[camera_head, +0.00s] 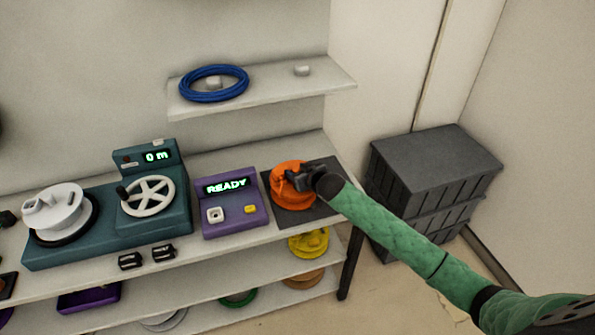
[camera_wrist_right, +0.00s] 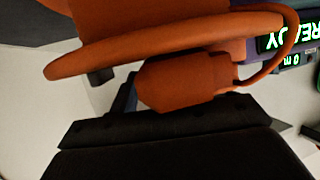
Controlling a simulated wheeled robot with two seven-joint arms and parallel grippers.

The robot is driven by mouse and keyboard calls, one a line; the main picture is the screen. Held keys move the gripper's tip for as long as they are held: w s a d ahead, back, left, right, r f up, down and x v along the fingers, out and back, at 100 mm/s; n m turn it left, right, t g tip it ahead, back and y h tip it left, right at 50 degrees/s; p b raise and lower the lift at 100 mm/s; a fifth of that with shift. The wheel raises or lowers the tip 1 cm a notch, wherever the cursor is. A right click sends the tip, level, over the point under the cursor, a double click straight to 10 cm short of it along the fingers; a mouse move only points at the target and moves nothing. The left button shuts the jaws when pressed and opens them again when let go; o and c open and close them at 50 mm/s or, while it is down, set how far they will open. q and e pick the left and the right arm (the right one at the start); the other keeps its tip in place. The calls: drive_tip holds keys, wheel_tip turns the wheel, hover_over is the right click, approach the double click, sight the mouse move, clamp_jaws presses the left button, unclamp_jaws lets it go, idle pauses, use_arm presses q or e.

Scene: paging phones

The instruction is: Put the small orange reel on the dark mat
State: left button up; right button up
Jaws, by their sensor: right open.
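The orange reel (camera_head: 287,185) is on the dark mat (camera_head: 301,215) at the right end of the bench. My right gripper (camera_head: 296,180) is open, with its fingers at the reel's right side. In the right wrist view the reel (camera_wrist_right: 165,45) fills the top, with an orange block (camera_wrist_right: 185,82) on its near side close to the black gripper body. Whether the gripper touches the reel cannot be told. My left gripper is not in view.
A purple READY box (camera_head: 234,203) stands just left of the mat. A teal winding machine (camera_head: 110,215) with a white reel is further left. A shelf above holds a blue coil (camera_head: 213,84). Dark crates (camera_head: 430,180) stand right of the bench. Yellow reels (camera_head: 308,243) lie below.

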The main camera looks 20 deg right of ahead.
drive_tip(key=shift+s+d+r, duration=0.1)
drive_tip(key=shift+s+r, duration=0.1)
drive_tip(key=shift+s, duration=0.25)
drive_tip(key=shift+s+d+r+b, duration=0.2)
drive_tip(key=shift+s+b, duration=0.3)
drive_tip(key=shift+s, duration=0.1)
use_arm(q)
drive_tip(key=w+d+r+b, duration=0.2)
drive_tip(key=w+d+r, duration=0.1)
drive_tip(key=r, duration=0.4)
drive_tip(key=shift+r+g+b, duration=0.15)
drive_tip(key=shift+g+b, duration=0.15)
use_arm(e)
drive_tip(key=v, duration=1)
drive_tip(key=shift+w+r, duration=0.1)
